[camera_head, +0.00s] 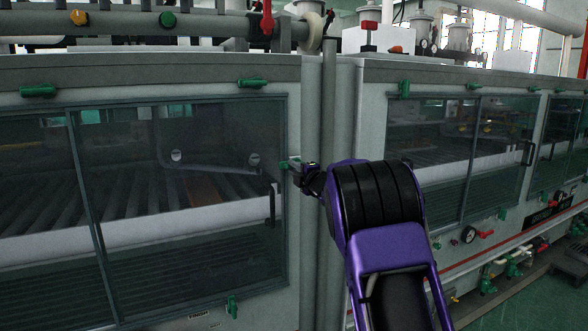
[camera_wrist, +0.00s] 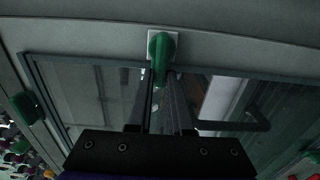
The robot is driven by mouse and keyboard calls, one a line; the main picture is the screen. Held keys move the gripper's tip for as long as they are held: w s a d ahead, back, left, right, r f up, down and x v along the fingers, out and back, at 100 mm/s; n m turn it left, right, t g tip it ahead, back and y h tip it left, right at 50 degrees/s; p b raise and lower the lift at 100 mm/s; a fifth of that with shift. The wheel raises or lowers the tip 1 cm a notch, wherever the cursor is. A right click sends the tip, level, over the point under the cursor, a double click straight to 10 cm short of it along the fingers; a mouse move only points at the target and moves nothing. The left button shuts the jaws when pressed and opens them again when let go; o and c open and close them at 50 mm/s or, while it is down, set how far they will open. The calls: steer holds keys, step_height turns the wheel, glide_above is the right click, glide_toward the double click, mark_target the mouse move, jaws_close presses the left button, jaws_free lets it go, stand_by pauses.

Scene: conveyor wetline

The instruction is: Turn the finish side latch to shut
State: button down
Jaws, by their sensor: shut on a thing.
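My gripper (camera_head: 300,166) is at the right edge of the left cabinet's window (camera_head: 190,130), with its fingers shut on a green latch (camera_head: 284,164). In the wrist view the latch (camera_wrist: 160,48) sits on a small white plate beside the window frame. Its green lever points toward my gripper (camera_wrist: 165,90), and its end lies between the two fingers. The fingers and wrist hide part of the lever in the head view. I cannot tell whether the lever lies fully over the frame.
More green latches sit above the window (camera_head: 252,84) and below it (camera_head: 232,306). A dark handle (camera_head: 271,205) stands out from the window just below my gripper. Grey vertical pipes (camera_head: 329,100) run between the cabinets. The right cabinet (camera_head: 362,85) is behind my arm.

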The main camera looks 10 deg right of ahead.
stand_by(0.4)
steer(key=c, duration=0.8)
jaws_free()
steer(key=shift+s, duration=0.15)
steer(key=v, duration=1.7)
steer(key=shift+s, duration=0.1)
